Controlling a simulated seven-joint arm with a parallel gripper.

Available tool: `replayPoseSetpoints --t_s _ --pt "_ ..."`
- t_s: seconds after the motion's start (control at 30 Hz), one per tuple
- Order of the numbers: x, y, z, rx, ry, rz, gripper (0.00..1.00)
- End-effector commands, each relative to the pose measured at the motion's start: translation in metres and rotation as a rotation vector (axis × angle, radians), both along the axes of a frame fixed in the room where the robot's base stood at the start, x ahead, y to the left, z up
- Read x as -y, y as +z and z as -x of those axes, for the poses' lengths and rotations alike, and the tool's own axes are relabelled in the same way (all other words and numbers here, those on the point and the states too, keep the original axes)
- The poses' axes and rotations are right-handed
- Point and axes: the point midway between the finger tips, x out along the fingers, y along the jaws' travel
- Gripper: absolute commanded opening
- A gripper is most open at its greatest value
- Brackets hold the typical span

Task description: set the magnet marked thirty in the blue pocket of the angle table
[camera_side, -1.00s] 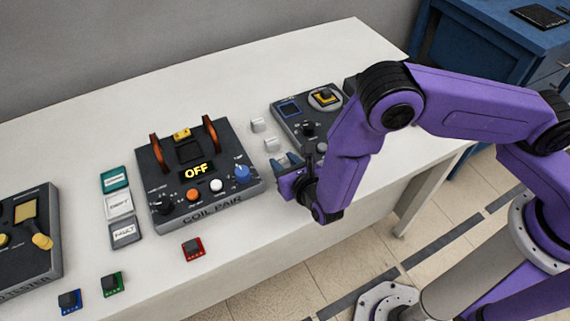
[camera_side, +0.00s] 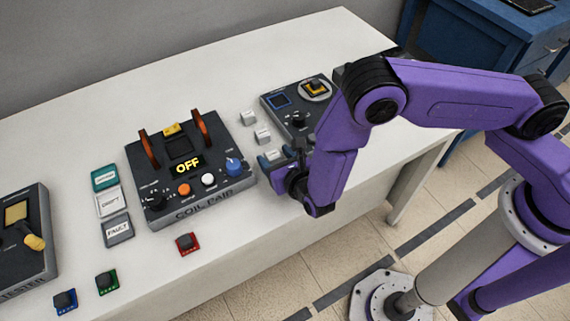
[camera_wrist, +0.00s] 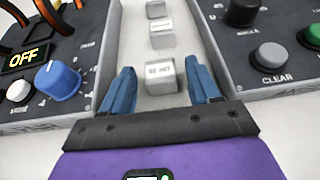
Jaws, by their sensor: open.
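Three small pale magnet blocks stand in a row between two consoles. The nearest block (camera_wrist: 160,76) sits between my fingertips in the wrist view, with clear gaps on both sides; its label is too small to read surely. The middle block (camera_wrist: 162,36) and the far block (camera_wrist: 156,9) lie beyond it. They also show in the side view, middle (camera_side: 263,136) and far (camera_side: 248,118). My gripper (camera_wrist: 160,80) is open, low over the table, its blue fingers astride the nearest block. The angle table's blue-outlined pocket (camera_side: 280,100) is on the right console and looks empty.
The coil pair console (camera_side: 190,165), reading OFF, stands left of the blocks with two upright orange coils. The right console (camera_wrist: 265,60) is close on my other side. Coloured tagged pieces, including a red one (camera_side: 188,243), lie near the front edge.

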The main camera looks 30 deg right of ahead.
Motion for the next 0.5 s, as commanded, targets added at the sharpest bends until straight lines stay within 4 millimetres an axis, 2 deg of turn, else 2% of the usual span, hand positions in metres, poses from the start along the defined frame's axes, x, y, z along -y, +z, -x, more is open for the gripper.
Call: replayPoseSetpoints --t_s 0.17,0.5 --pt "-0.002 0.007 0.017 0.0 0.005 0.001 0.61" --pt "-0.006 0.036 0.082 0.0 0.007 0.001 0.61"
